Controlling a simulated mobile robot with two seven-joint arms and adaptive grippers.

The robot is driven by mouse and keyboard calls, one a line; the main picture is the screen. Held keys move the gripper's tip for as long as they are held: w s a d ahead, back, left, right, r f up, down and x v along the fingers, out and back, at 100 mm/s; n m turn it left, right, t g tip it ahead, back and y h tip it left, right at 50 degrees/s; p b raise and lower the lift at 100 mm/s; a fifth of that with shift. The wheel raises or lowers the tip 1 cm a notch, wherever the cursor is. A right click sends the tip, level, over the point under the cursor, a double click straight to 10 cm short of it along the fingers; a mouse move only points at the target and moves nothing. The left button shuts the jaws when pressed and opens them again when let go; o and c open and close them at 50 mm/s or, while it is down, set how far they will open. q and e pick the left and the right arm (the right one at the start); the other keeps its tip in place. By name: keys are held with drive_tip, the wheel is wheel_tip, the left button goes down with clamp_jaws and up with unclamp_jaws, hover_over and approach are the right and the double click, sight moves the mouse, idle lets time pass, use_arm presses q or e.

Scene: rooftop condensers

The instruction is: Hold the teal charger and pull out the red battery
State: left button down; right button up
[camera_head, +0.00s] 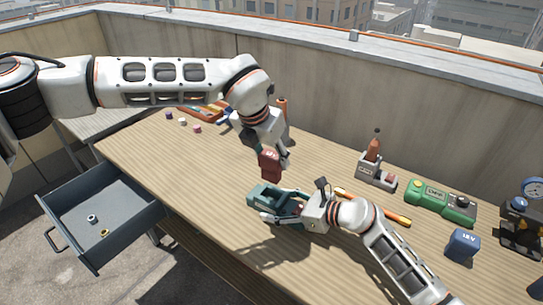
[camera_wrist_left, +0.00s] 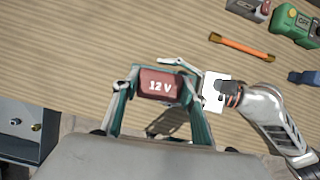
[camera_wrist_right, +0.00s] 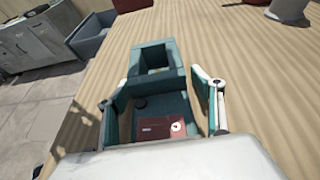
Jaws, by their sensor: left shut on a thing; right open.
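The red battery (camera_head: 270,165), marked 12 V in the left wrist view (camera_wrist_left: 160,86), is clear of the charger, in the air above the table. My left gripper (camera_head: 269,154) is shut on it, one finger on each side. The teal charger (camera_head: 262,193) lies on the table below. In the right wrist view it shows an empty square opening (camera_wrist_right: 156,58) and a dark red patch (camera_wrist_right: 160,127) at its near end. My right gripper (camera_head: 277,208) is open, with its fingers on both sides of the charger; whether they touch it I cannot tell.
An orange bar (camera_head: 385,210) lies behind my right wrist. A grey holder (camera_head: 375,172), a green device (camera_head: 440,201) and a blue battery (camera_head: 462,245) stand to the right. An open drawer (camera_head: 100,205) juts out at left. The table's left middle is clear.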

sight(296, 208)
drive_tip(key=shift+o, duration=1.4)
use_arm(q)
drive_tip(key=shift+r, duration=0.1)
use_arm(e)
drive_tip(key=shift+r, duration=0.1)
use_arm(q)
drive_tip(key=shift+r+p, duration=0.3)
drive_tip(key=shift+r, duration=0.05)
use_arm(e)
drive_tip(key=shift+s+d+r, duration=0.15)
drive_tip(key=shift+d, duration=0.2)
use_arm(q)
wheel_tip(296, 208, up, 4)
drive_tip(key=p, duration=0.3)
drive_tip(key=shift+r, duration=0.1)
use_arm(e)
drive_tip(key=v, duration=0.7)
use_arm(q)
drive_tip(key=shift+r, duration=0.15)
use_arm(e)
drive_tip(key=shift+s+d+r, duration=0.15)
drive_tip(key=shift+s+d, duration=0.1)
drive_tip(key=shift+d, duration=0.2)
use_arm(q)
drive_tip(key=shift+w, duration=0.1)
